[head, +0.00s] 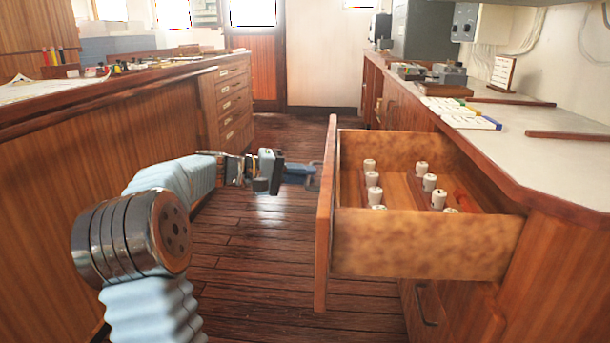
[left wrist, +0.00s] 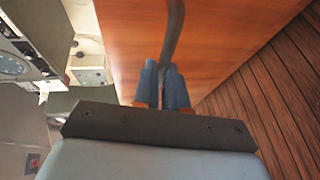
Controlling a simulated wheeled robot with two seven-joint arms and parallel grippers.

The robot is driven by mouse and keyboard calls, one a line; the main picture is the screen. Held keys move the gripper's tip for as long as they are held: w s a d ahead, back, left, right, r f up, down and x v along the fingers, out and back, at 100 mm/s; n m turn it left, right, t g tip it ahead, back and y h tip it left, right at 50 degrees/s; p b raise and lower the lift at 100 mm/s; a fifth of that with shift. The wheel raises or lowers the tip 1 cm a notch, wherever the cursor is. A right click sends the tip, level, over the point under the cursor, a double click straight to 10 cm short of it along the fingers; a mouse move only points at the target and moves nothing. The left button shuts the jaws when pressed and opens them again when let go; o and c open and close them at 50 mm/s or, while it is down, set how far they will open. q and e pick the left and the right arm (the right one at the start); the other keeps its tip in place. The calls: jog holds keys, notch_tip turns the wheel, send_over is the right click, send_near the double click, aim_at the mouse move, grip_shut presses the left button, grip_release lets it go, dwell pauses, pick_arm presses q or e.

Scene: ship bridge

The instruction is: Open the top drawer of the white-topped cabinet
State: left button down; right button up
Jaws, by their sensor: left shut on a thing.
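The white-topped cabinet (head: 550,128) stands on the right in the head view. Its top drawer (head: 425,244) is pulled well out, and several white knobbed items (head: 372,179) stand inside it. My left gripper (head: 312,172) is at the outer face of the drawer front (head: 325,215). In the left wrist view its two blue fingers (left wrist: 163,88) are shut on a dark curved handle (left wrist: 175,38) against the wooden front. The handle is mostly hidden in the head view. My right gripper is not in view.
A lower drawer with a dark handle (head: 428,303) is shut below. A wooden chart table (head: 110,170) with several drawers stands on the left. The plank floor (head: 255,270) between the two is clear. Papers and small items lie on the white top.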

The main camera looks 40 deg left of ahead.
pick_arm(q)
jog(key=c, duration=1.2)
grip_release()
jog(key=v, duration=1.3)
jog(key=shift+s+a, duration=0.25)
jog(key=shift+s, duration=0.05)
